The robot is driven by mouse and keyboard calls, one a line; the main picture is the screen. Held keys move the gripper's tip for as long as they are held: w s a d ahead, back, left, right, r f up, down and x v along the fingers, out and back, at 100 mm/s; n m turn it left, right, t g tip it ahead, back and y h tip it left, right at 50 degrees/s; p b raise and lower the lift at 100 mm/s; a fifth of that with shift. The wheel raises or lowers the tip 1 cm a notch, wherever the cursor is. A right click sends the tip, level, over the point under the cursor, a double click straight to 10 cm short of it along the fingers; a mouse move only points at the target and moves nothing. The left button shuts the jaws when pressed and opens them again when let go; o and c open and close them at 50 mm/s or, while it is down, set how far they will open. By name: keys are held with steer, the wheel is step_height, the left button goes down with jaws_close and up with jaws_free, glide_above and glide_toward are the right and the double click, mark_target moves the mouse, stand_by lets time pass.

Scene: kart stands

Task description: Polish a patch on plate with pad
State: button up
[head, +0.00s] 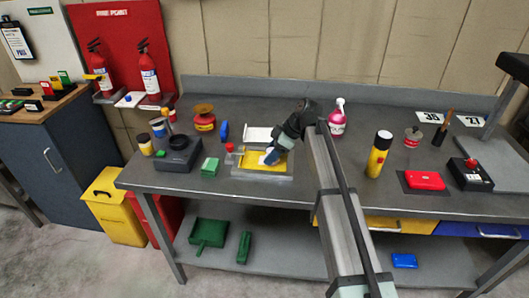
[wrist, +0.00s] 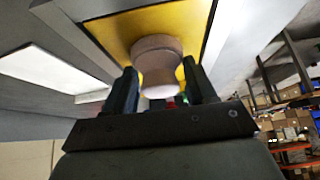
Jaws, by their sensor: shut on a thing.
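The yellow plate (head: 250,160) lies in a grey frame on the bench, left of the middle in the head view. It fills the upper middle of the wrist view (wrist: 110,28). The pad (wrist: 157,48) is a round, pinkish-beige piece with a narrower, knob-like grip. My gripper (wrist: 160,88) has a dark finger on each side of that grip and is shut on it. In the head view my gripper (head: 273,154) is over the right part of the plate. The pad's face is against or very close to the plate; contact is hidden. I cannot make out a patch.
A white panel (head: 258,134) stands behind the plate. A green block (head: 210,167) and a dark box (head: 178,155) are to the left.

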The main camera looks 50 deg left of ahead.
steer(key=shift+w+d+r, duration=0.1)
steer(key=shift+w+d, duration=0.75)
steer(key=shift+s+a+r, duration=0.1)
steer(key=shift+r, duration=3.85)
